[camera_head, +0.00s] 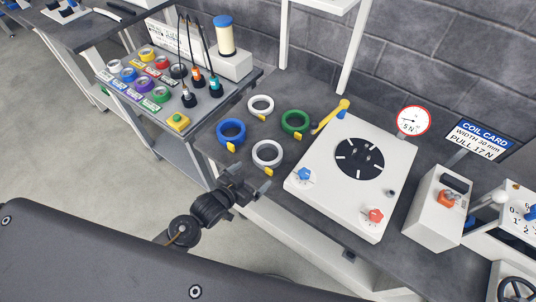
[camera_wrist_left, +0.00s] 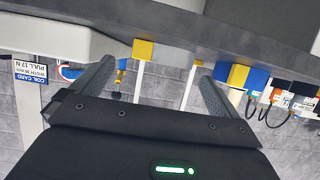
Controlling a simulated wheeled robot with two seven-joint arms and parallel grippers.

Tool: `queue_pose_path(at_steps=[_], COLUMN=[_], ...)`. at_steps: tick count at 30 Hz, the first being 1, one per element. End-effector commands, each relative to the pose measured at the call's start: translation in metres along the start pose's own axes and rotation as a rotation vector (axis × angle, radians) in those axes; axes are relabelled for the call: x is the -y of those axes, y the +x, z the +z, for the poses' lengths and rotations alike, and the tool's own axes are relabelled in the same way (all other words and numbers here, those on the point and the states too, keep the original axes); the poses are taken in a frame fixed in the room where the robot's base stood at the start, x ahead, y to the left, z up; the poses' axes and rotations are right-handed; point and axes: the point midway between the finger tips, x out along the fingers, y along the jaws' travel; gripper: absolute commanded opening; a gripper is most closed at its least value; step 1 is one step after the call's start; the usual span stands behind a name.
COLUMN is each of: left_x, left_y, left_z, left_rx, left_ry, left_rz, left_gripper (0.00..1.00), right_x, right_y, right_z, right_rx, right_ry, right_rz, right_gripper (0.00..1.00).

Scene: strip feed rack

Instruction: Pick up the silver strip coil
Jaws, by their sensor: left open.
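Several ring-shaped coils with yellow tags lie on the dark bench in the head view. The silver coil (camera_head: 267,153) is the pale grey ring nearest the front edge. A whiter coil (camera_head: 260,105) lies behind it, a blue coil (camera_head: 231,131) to its left and a green coil (camera_head: 295,122) to its back right. My left gripper (camera_head: 264,181) is open and empty, just in front of the silver coil near the bench edge, apart from it. My right gripper is not in view.
A white feeder box (camera_head: 342,215) with a black disc and blue and red knobs stands right of the coils. A yellow lever (camera_head: 332,115) rises behind it. A side bench (camera_head: 217,113) with several colored rolls stands at the left. A grey box (camera_head: 437,207) stands farther right.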

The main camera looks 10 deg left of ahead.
Motion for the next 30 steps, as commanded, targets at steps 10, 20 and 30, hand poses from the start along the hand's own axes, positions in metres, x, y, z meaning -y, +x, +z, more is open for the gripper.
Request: queue_pose_path(at_steps=[10,20,30], left_x=[-0.001,-0.002,-0.002], left_y=[0.025,0.053,0.053], left_z=[-0.003,0.001,0.001], left_rx=[0.001,0.001,0.001], left_ry=[0.0,0.0,0.0], left_rz=[-0.001,0.0,0.0], left_gripper=[1.0,1.0,0.78], right_x=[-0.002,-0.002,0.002], right_y=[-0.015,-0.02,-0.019], right_z=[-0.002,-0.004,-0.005], right_rx=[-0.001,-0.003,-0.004], right_ry=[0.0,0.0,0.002], right_rz=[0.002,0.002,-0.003], right_gripper=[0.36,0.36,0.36])
